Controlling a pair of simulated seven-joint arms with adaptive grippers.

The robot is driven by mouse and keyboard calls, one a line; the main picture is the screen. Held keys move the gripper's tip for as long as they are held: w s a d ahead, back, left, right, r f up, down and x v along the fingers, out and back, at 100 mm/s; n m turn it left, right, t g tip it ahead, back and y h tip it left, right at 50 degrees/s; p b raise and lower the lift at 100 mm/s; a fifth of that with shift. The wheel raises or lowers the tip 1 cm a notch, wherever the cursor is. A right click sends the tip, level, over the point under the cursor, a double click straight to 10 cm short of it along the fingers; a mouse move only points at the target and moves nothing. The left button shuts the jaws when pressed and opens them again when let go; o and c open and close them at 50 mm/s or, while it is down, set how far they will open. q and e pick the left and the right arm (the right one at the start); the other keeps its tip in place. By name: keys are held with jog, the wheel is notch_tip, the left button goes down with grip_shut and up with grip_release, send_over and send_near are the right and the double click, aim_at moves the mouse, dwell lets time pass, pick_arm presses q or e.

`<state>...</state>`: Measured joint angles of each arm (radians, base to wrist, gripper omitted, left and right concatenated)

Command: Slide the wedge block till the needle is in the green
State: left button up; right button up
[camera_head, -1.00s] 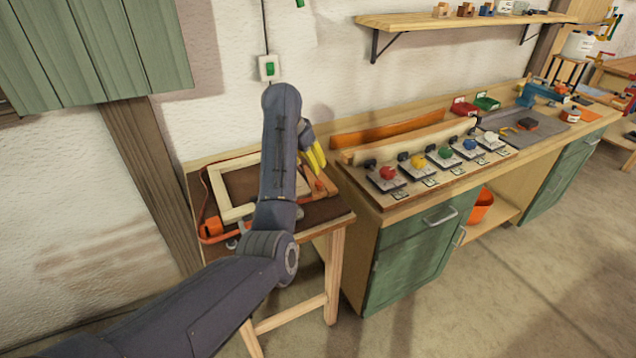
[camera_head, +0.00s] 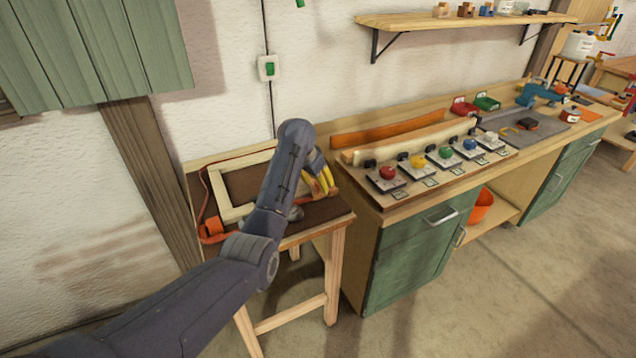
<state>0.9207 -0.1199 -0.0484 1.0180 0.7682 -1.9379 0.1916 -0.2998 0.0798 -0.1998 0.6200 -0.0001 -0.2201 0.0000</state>
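A pale wooden frame (camera_head: 222,196) lies on a dark board on the small table, with an orange strap (camera_head: 203,195) around its left side and an orange block (camera_head: 212,229) at its near left corner. My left arm reaches over the table from the lower left and covers much of the frame's right side. My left gripper (camera_head: 326,187), with yellow fingers, is low at the table's right side, by a small brown wooden piece that it partly hides. I cannot tell whether the fingers touch or hold it. I cannot make out the wedge block or a needle for certain. My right gripper is out of view.
A long workbench (camera_head: 395,205) stands close to the right of the small table. A shelf (camera_head: 455,22) hangs above.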

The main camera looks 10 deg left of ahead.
pick_arm(q)
jog(key=shift+c, duration=0.4)
grip_shut()
